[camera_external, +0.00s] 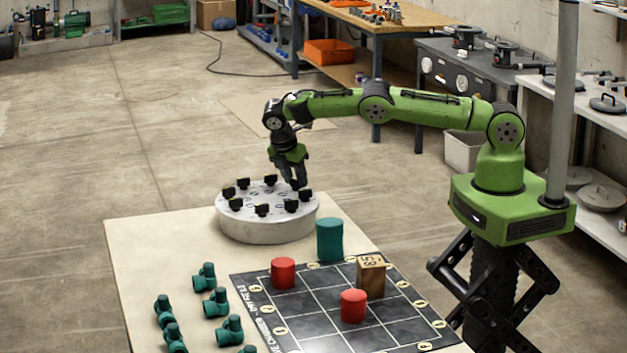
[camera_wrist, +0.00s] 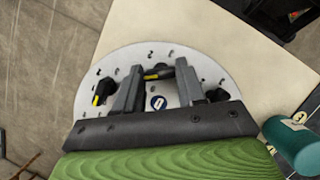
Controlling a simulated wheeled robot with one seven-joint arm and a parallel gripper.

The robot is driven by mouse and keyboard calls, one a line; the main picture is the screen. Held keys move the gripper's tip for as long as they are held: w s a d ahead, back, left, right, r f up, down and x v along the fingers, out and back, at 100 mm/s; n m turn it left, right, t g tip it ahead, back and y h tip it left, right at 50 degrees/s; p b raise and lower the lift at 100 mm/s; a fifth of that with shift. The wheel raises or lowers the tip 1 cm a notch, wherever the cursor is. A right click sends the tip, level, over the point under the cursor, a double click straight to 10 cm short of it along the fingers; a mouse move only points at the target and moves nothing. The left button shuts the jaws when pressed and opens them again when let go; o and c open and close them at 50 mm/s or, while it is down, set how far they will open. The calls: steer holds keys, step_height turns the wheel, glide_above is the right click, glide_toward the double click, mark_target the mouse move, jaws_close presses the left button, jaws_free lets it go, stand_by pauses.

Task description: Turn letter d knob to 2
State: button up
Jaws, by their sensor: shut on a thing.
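A round grey disc (camera_external: 266,230) stands at the table's far end, with a ring of black knobs around its top. My gripper (camera_external: 297,186) points down at the disc's right side. In the wrist view my gripper (camera_wrist: 158,76) has its two grey fingers closed on the sides of one black knob (camera_wrist: 158,73) with a yellow mark. The small marks around the knobs are too blurred to read. The palm hides the disc's near part.
A teal cylinder (camera_external: 329,240) stands close to the disc. A black grid board (camera_external: 330,300) holds red cylinders (camera_external: 283,272) and a wooden block (camera_external: 371,277). Several teal pipe fittings (camera_external: 216,302) stand at left. Other knobs (camera_wrist: 104,91) flank the fingers.

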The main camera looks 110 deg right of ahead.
steer(key=shift+r+m, duration=0.1)
steer(key=shift+m, duration=0.2)
steer(key=shift+w, duration=0.1)
steer(key=o, duration=1.1)
steer(key=shift+c, duration=0.2)
step_height(320, 180, up, 10)
steer(key=p, duration=0.8)
steer(key=shift+w+a, duration=0.35)
steer(key=shift+w, duration=0.05)
